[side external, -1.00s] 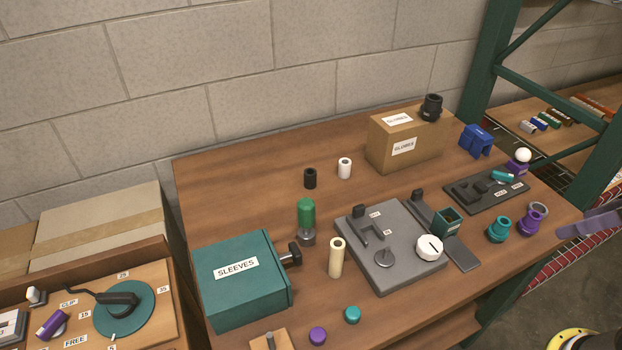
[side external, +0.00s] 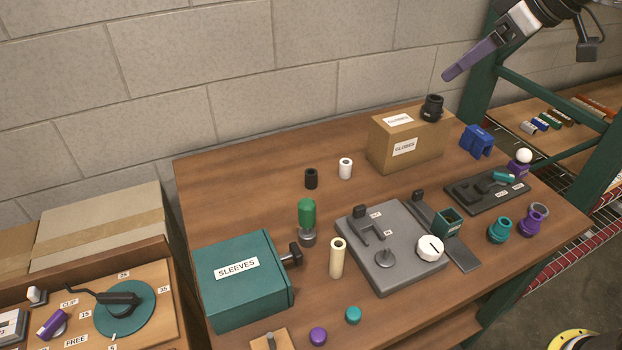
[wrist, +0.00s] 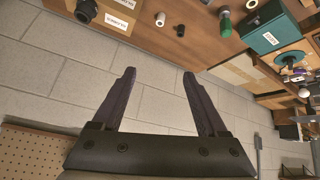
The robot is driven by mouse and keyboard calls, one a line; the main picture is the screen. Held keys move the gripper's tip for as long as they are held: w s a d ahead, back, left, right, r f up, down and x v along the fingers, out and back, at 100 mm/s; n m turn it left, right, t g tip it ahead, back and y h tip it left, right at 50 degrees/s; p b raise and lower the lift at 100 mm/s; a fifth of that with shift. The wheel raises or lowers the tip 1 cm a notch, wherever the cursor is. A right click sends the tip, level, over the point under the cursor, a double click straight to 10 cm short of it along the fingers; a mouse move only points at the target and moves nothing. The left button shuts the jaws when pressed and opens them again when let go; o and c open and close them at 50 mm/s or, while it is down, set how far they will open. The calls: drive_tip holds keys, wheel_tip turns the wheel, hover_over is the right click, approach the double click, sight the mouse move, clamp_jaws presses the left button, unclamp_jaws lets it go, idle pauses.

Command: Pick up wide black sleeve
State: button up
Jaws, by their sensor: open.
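A short black hollow cylinder (side external: 311,178) stands upright on the table near its back edge, left of a white one; it also shows in the wrist view (wrist: 181,30). A larger, stepped black hollow part (side external: 432,108) stands on the globes box, and shows in the wrist view (wrist: 86,10). I cannot tell for certain which of the two is the wide black sleeve. My gripper (wrist: 159,73) is open and empty, its fingers wide apart. In the side view one finger (side external: 470,60) shows in the air, above and right of the globes box, touching nothing.
The cardboard globes box (side external: 405,142) stands at the back right. The white cylinder (side external: 345,168), a green-topped part (side external: 307,220) and the teal sleeves box (side external: 242,278) share the table. A green shelf post (side external: 480,85) rises at right. The back left tabletop is clear.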

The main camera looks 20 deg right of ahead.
drive_tip(key=w+a+f+n, duration=0.1)
drive_tip(key=w+a+f, duration=0.1)
drive_tip(key=w, duration=0.4)
drive_tip(key=w+a+f, duration=0.2)
drive_tip(key=w, duration=0.3)
drive_tip(key=n+g, duration=0.1)
drive_tip(key=g, duration=0.3)
hover_over(311, 172)
drive_tip(key=s+d, duration=0.2)
wheel_tip(311, 172, down, 27)
drive_tip(key=shift+t+y, duration=0.3)
drive_tip(key=shift+y, duration=0.2)
drive_tip(key=shift+a+x, duration=0.15)
drive_tip(key=shift+x, duration=1.4)
drive_tip(key=shift+a+x, duration=0.15)
drive_tip(key=shift+x, duration=1.45)
drive_tip(key=shift+r, duration=0.15)
clamp_jaws()
